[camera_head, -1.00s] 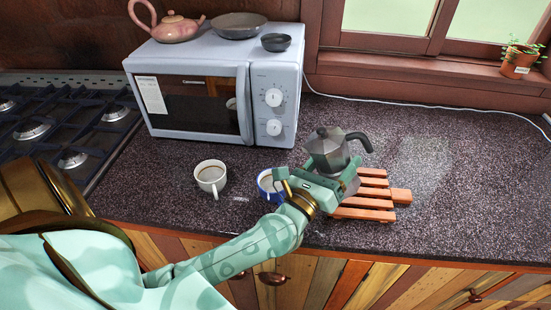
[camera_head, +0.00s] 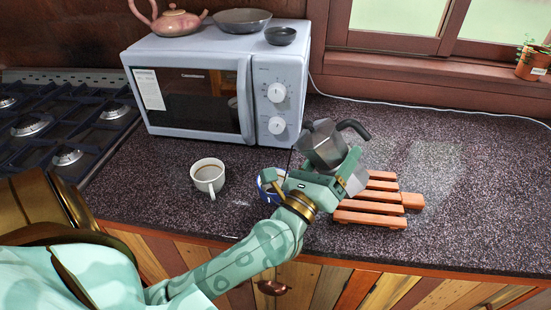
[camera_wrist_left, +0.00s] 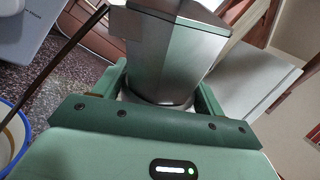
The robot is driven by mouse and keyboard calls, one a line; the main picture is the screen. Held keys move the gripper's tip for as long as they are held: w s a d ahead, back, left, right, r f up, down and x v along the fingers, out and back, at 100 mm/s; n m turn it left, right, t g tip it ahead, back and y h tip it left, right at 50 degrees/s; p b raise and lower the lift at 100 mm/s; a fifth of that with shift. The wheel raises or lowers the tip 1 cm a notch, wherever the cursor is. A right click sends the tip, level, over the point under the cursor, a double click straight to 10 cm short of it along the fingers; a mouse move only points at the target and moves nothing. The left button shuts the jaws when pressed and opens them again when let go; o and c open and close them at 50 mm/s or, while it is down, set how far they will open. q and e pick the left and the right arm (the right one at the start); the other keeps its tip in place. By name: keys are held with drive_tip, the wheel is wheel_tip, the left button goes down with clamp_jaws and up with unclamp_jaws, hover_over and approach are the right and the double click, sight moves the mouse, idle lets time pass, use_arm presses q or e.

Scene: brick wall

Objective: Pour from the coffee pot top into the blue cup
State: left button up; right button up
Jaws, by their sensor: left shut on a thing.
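The grey metal coffee pot top (camera_head: 322,143), with its black handle (camera_head: 352,127), is tilted left above the counter. My left gripper (camera_head: 340,181) is shut around its lower body, which also fills the middle of the left wrist view (camera_wrist_left: 170,55). A thin brown stream (camera_wrist_left: 65,50) runs from the pot down to the blue cup (camera_wrist_left: 20,125) in the left wrist view. In the head view the blue cup (camera_head: 265,189) stands left of the gripper and is partly hidden by it. My right gripper is out of view.
A white cup (camera_head: 208,177) with brown contents stands left of the blue cup. An orange wooden trivet (camera_head: 372,218) lies right of the gripper. A microwave (camera_head: 205,60) stands behind, and a stove (camera_head: 65,125) is at the left. The counter at the right is clear.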

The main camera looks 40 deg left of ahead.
use_arm(q)
drive_tip(key=shift+r+n, duration=0.15)
drive_tip(key=shift+n, duration=0.15)
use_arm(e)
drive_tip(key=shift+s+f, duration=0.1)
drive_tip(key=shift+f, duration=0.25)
use_arm(q)
drive_tip(key=shift+s+a+r+n+t+y+b, duration=0.15)
drive_tip(key=shift+r+n+t+y+b, duration=0.35)
drive_tip(key=shift+n+b, duration=0.6)
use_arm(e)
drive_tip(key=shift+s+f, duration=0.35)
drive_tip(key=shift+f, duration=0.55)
use_arm(q)
drive_tip(key=shift+f+n+y+b, duration=0.3)
drive_tip(key=shift+n+y+b, duration=0.7)
drive_tip(key=shift+b, duration=0.9)
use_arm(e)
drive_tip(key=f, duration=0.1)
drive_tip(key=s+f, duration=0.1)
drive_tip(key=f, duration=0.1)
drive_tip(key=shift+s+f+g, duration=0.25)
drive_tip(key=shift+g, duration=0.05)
